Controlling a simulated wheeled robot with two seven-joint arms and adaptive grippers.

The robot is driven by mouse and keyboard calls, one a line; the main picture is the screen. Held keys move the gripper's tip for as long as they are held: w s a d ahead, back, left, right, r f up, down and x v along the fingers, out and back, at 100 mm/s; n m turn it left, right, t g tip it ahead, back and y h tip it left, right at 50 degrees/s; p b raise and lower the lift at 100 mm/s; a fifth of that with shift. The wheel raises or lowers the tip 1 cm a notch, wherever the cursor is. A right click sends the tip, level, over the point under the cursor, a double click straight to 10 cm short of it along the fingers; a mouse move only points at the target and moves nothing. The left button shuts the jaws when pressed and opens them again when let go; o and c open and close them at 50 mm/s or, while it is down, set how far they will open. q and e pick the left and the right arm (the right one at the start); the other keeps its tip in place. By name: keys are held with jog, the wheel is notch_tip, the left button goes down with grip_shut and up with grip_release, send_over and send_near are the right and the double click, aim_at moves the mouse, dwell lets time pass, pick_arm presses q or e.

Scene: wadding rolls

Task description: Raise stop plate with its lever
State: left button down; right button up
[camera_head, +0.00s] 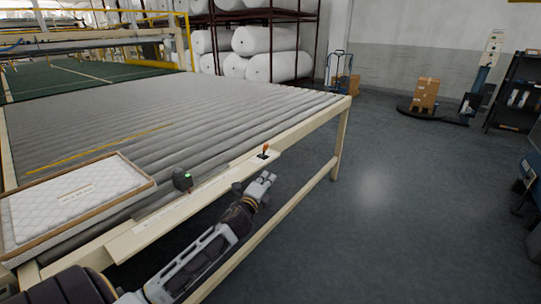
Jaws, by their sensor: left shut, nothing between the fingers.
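The lever (266,149) is small and orange-tipped, in a dark base on the conveyor's cream side rail. A thin yellow strip (100,149) runs across the rollers, seemingly the stop plate's top edge. It looks about level with the rollers. My left gripper (268,179) is shut and empty, just outside the rail, in front of and slightly below the lever in the picture. A gap shows between them. My right gripper is out of view.
A white quilted mattress (75,200) lies on the rollers at the left. A dark box with a green light (183,179) sits on the rail left of the lever. White wadding rolls (270,40) fill a rack behind. The floor (400,200) at right is clear.

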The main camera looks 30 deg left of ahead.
aim_at(265, 150)
pick_arm(q)
jog(key=shift+w+a+r+m+t+h, duration=0.2)
jog(key=shift+w+r+m+t+h, duration=0.15)
jog(key=shift+r+m, duration=0.35)
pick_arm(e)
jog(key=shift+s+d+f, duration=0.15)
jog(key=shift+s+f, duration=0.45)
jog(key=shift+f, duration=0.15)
pick_arm(q)
jog(key=shift+w, duration=0.2)
jog(key=w+a+r, duration=0.2)
jog(key=w+a, duration=0.3)
jog(key=w, duration=0.4)
jog(key=shift+w+a, duration=0.15)
jog(key=shift+w, duration=0.25)
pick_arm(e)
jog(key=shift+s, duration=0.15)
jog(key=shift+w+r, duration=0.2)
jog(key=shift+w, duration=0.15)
pick_arm(q)
jog(key=shift+r, duration=0.1)
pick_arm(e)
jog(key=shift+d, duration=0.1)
